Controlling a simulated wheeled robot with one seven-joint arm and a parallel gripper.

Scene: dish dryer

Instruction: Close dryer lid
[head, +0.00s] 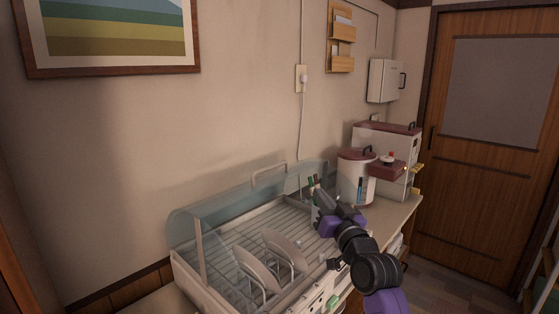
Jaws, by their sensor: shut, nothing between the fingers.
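The dish dryer (193,266) stands on the counter against the wall, with a wire rack inside. Its clear bluish curved lid (225,197) is up at the back, so the front and top of the rack are uncovered. A pale handle (268,172) sits on the lid's upper edge. My gripper (318,192) is shut and empty at the dryer's right end, near the lid's right side. I cannot tell whether it touches the lid. My arm hides part of the dryer's right end.
Plates (257,270) stand in the rack, and pens or utensils (311,184) stand at its right end. A white canister (354,177) and a white box with a dark red top (388,150) are to the right. A wooden door (490,215) is at far right.

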